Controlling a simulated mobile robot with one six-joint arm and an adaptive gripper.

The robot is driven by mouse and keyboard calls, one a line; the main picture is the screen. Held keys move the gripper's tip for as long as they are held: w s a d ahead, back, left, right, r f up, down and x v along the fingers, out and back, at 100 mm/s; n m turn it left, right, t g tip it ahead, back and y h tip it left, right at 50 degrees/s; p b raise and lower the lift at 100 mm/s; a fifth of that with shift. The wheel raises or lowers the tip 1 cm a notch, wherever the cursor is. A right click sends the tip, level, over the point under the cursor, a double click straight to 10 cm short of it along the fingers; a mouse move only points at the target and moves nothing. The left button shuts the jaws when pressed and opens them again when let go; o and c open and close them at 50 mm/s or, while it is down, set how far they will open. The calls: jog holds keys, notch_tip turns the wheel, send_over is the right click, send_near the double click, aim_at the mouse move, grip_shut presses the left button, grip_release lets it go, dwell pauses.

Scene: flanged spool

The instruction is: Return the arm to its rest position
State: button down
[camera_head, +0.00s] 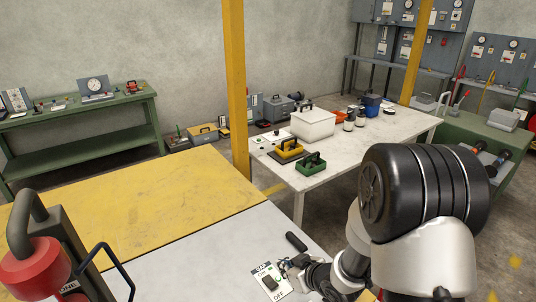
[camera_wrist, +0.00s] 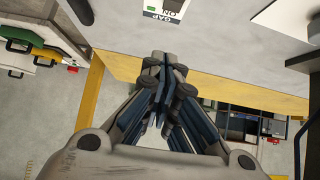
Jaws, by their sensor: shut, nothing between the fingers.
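My arm reaches from the lower right of the head view down to the grey worktop. My gripper (camera_head: 290,264) is small and partly hidden by my own arm there, close to the white switch card. In the wrist view my gripper (camera_wrist: 165,62) has its fingers together with nothing between them. The fingertips point toward the edge of the light worktop (camera_wrist: 215,40). The switch card (camera_head: 270,283) carries ON and OFF lettering; its end also shows at the top of the wrist view (camera_wrist: 165,12).
A short black cylinder (camera_head: 296,241) lies beside the gripper. A red and grey device (camera_head: 35,268) stands at lower left. A yellow worktop (camera_head: 130,212) adjoins, mostly clear.

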jog(key=s+d+r+m+h+b, duration=0.1)
jog(key=s+d+r+m+h, duration=0.15)
jog(key=d+r, duration=0.4)
jog(key=s+d+r+m+h, duration=0.1)
jog(key=s+d+r+h, duration=0.3)
jog(key=r, duration=0.5)
jog(key=s+a+r+m+g, duration=0.1)
jog(key=s+r, duration=0.1)
jog(key=s, duration=0.8)
jog(key=s+a+r+m+g+y+b, duration=0.1)
jog(key=s+r+m+g, duration=0.1)
jog(key=s, duration=0.9)
jog(key=shift+s+r+g, duration=0.2)
jog(key=shift+r+g, duration=0.1)
jog(key=shift+r, duration=0.2)
jog(key=shift+a, duration=0.3)
